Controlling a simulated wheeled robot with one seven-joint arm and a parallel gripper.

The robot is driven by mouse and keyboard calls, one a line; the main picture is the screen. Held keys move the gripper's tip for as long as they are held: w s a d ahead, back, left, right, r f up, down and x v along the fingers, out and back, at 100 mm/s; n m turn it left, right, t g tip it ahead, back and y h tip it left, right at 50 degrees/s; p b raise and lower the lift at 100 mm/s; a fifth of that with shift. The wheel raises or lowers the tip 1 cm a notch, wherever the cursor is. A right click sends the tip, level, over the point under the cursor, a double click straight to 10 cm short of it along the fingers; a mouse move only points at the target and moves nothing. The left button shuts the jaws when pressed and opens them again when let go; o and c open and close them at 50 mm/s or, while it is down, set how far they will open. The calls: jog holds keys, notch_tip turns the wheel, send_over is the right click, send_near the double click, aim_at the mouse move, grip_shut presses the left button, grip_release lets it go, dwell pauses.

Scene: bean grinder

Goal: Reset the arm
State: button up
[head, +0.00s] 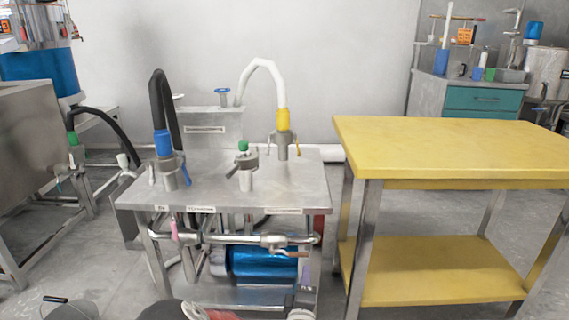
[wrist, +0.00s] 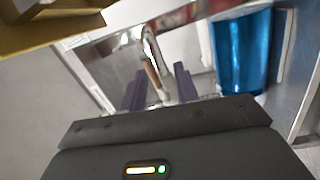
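My gripper (wrist: 160,84) shows in the wrist view with its two dark purple fingers apart. A metal pipe valve with a brown lever (wrist: 153,76) shows between and beyond the fingertips. I see a clear gap between the fingers and no object clamped in it. I cannot tell whether a finger touches the lever. In the head view the copper-coloured lever (head: 291,254) sits on the front pipe of the steel pump table (head: 225,165).
A blue cylinder (head: 262,262) lies under the steel table; it is close on the right in the wrist view (wrist: 240,50). A yellow two-shelf table (head: 440,145) stands to the right. Hoses rise from the steel table. A bucket (head: 70,309) stands on the floor at lower left.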

jog(key=s+d+r+m+g+y+p, duration=0.1)
jog(key=s+d+r+m+g, duration=0.2)
jog(key=s+r, duration=0.4)
jog(key=s+d+r+m+g+p, duration=0.2)
jog(key=s+r+m+g, duration=0.3)
jog(key=s, duration=0.6)
jog(key=s+d+r+m+g+y+p, duration=0.1)
jog(key=s+d+r+m+g, duration=0.3)
jog(key=s+r, duration=0.6)
jog(key=r+m+p, duration=0.1)
jog(key=m, duration=0.1)
jog(key=shift+d+m+g+y, duration=0.25)
jog(key=shift+m+g+y, duration=0.05)
jog(key=shift+m+g, duration=0.1)
